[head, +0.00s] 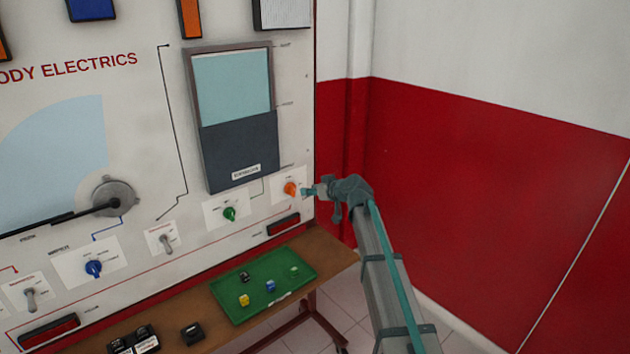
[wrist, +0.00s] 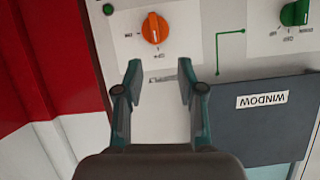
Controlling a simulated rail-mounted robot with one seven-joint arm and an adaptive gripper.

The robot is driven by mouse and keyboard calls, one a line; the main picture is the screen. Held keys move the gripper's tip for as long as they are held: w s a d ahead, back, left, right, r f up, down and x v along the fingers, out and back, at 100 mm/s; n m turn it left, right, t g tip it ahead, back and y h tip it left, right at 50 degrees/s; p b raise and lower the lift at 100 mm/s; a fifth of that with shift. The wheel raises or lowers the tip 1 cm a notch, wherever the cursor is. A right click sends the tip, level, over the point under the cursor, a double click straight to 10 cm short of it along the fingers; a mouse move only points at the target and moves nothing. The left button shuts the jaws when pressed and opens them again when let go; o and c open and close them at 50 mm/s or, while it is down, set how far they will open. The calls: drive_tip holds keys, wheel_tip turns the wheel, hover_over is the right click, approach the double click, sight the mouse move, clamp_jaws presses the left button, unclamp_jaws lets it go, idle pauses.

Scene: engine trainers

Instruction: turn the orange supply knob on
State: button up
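The orange supply knob (head: 290,189) is on a white plate at the right edge of the training board. In the wrist view the orange knob (wrist: 154,27) lies beyond the fingertips, near the top of the picture, with small labels around it. A pale mark shows on its face; which setting it points to is too small to tell. My gripper (wrist: 161,68) is open and empty, its two fingers spread. In the head view my gripper (head: 308,191) is just right of the knob, and it appears apart from it.
A green knob (head: 229,213) is left of the orange one; a blue knob (head: 93,268) and toggle switches are further left. The window panel (wrist: 262,124) is beside the gripper. Below, a green tray (head: 232,308) with small cubes sits on a brown bench (head: 328,247).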

sight(294, 186)
drive_tip(key=shift+n, duration=0.5)
drive_tip(key=p+x, duration=0.1)
drive_tip(key=x, duration=0.2)
drive_tip(key=r+p+x, duration=0.1)
drive_tip(key=x, duration=0.2)
drive_tip(key=w+p+x, duration=0.1)
drive_tip(key=x, duration=0.2)
drive_tip(key=shift+w+r, duration=0.1)
drive_tip(key=shift+w, duration=0.05)
drive_tip(key=shift+w+a+f+t+p, duration=0.3)
drive_tip(key=shift+w+a+f, duration=0.1)
drive_tip(key=shift+w+a, duration=0.05)
clamp_jaws()
